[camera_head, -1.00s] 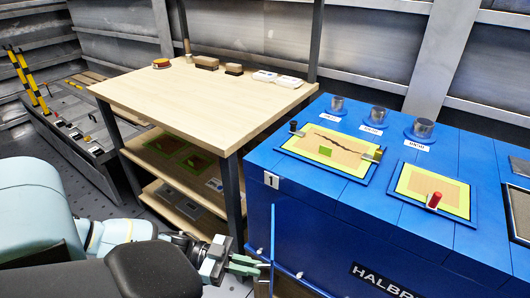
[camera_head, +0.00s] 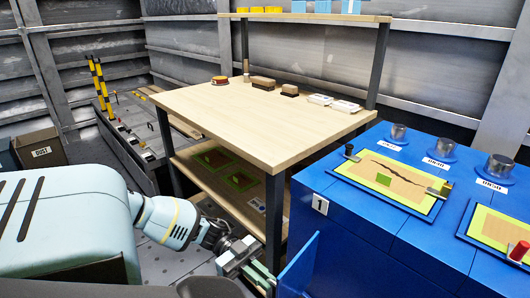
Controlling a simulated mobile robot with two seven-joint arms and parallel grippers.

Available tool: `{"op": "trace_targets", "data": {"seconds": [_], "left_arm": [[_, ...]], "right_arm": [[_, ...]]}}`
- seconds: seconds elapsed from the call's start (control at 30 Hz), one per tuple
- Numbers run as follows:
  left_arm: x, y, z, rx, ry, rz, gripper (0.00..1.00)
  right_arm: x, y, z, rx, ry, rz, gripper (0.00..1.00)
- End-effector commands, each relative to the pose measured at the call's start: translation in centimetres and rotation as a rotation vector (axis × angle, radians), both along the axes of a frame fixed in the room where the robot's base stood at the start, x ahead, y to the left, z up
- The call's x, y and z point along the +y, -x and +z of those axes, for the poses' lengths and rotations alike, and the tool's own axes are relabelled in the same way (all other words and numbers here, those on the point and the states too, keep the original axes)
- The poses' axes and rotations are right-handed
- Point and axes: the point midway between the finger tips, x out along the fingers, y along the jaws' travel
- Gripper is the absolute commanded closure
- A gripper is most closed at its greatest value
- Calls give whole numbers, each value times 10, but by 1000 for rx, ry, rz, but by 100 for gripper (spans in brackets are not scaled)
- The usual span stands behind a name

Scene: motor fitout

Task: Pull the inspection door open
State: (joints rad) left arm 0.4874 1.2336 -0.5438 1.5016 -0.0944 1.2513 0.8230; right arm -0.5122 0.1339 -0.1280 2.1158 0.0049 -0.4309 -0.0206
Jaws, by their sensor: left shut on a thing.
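The inspection door is a thin blue panel (camera_head: 300,268) at the left front corner of the blue motor housing (camera_head: 350,238), below the label "1". It stands swung out from the housing, and its lower part is cut off by the picture's bottom edge. My left gripper (camera_head: 266,281) comes in from the left and is at the door's outer edge, shut on a part of the door. The exact grip point is hard to see. My right gripper is not in view.
A wooden workbench (camera_head: 215,108) with shelves stands just behind my left gripper, its dark leg (camera_head: 274,222) close by. The housing top carries yellow-green framed panels (camera_head: 348,178) and metal cylinders (camera_head: 398,134).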

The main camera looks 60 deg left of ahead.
Motion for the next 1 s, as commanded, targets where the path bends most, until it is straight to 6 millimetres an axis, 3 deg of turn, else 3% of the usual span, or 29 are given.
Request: {"op": "trace_targets", "data": {"seconds": [0.23, 0.27, 0.4, 0.77, 1.0], "left_arm": [[1, -3, 2, -6, 1, 8, 100], [1, -3, 2, -6, 1, 8, 88], [1, -3, 2, -4, 1, 7, 70], [6, -1, 1, -2, -1, 6, 70], [39, 9, 0, 0, -3, 8, 70]], "right_arm": [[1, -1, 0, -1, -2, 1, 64], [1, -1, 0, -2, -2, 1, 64], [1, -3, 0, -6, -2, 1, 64], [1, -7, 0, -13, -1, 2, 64], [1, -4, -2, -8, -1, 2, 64]]}}
